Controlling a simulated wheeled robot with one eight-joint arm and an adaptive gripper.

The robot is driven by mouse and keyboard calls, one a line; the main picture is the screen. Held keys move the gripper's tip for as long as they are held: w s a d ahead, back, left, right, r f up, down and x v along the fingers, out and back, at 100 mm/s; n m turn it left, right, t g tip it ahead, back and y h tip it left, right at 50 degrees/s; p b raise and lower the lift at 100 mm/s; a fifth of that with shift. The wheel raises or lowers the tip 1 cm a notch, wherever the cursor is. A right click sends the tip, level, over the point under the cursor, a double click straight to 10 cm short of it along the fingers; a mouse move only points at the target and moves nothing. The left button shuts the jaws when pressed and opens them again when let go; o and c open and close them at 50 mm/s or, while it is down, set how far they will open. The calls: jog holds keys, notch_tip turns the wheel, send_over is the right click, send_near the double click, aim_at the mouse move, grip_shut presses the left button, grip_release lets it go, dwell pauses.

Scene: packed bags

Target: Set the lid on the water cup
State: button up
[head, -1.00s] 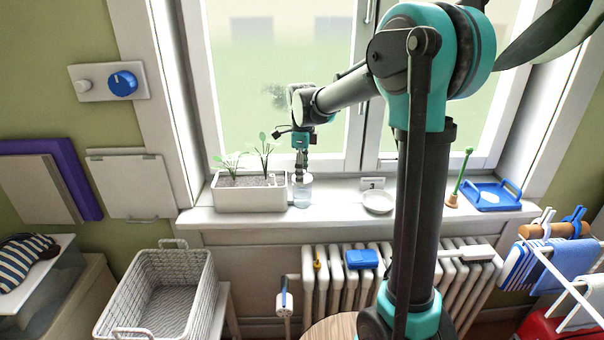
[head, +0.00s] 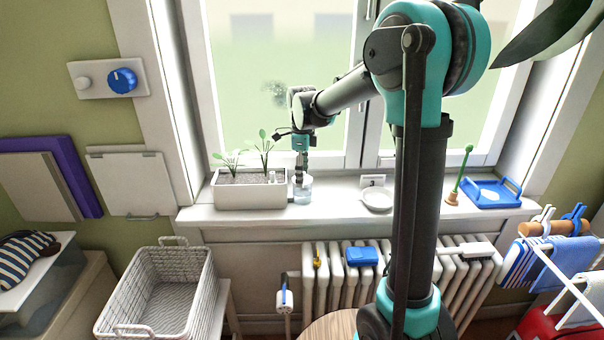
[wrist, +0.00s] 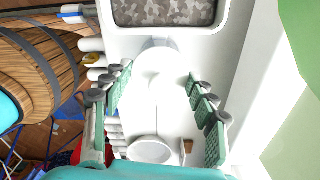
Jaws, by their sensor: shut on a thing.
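The water cup (head: 306,193) is small, clear and bluish. It stands on the windowsill just right of the planter. My gripper (head: 301,183) points down at the cup and overlaps its left and upper part in the head view. In the wrist view, my gripper (wrist: 163,95) has its green-padded fingers on both sides of a pale white rounded thing, which appears to be the lid (wrist: 156,66). A greyish curved edge, likely the cup (wrist: 158,43), shows just beyond it. The contact between lid and cup cannot be made out.
The white planter (head: 250,195) with seedlings stands close left of the cup. A white dish (head: 377,200) and a small card marked 3 (head: 373,181) are to the right. Farther right are a green-stemmed thing (head: 460,180) and a blue tray (head: 490,194). The window is behind.

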jog(key=shift+f, duration=0.35)
jog(key=o, duration=1)
notch_tip(320, 180, up, 12)
jog(key=s+d+f+n+t, duration=0.1)
jog(key=s+d+f+n, duration=0.4)
jog(key=s+f+n, duration=0.1)
jog(key=s+d+f+n+t, duration=0.1)
jog(key=s+d+f+n, duration=0.4)
jog(key=s+f+n, duration=0.2)
jog(key=s+d+f+n+t, duration=0.2)
jog(key=s+d+f+n, duration=0.3)
jog(key=s+f, duration=0.5)
jog(key=shift+s+d+n, duration=0.35)
jog(key=shift+s+n, duration=0.4)
jog(key=shift+n, duration=0.45)
